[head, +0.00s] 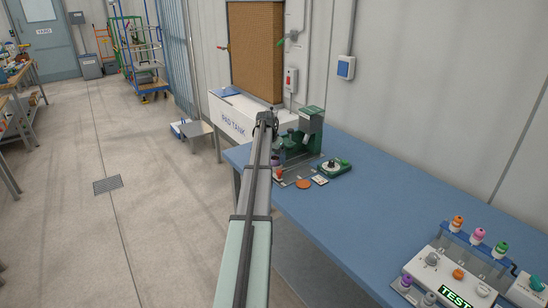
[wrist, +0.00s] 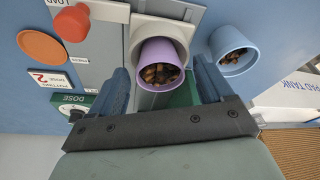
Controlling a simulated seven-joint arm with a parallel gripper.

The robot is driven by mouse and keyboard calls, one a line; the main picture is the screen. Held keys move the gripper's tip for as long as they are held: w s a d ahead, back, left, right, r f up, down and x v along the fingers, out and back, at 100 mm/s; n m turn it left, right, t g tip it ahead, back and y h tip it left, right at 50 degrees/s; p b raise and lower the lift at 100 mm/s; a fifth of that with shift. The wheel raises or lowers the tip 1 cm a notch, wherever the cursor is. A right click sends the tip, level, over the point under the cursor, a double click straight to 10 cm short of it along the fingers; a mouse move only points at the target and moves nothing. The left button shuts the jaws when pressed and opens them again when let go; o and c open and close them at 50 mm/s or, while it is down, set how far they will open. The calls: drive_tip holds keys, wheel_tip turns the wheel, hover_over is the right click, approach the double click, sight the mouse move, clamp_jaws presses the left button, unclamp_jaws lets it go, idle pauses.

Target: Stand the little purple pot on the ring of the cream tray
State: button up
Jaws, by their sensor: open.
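The little purple pot (wrist: 180,52), filled with brown bark chips, stands on a pale cream-grey square seat (wrist: 143,24) in the wrist view. My open gripper (wrist: 161,68) has one dark finger on each side of the pot; I cannot tell whether either touches it. In the head view a small purple pot (head: 277,161) shows beside the green machine at the table's far end.
A light blue pot (wrist: 232,50) with bark stands right of the purple pot. A red knob (wrist: 72,22) and an orange disc (wrist: 42,47) lie to the left. The green machine (head: 310,125) stands close by. The middle of the blue table (head: 370,215) is clear.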

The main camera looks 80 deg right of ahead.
drive_tip(key=shift+r, duration=0.1)
drive_tip(key=v, duration=1.2)
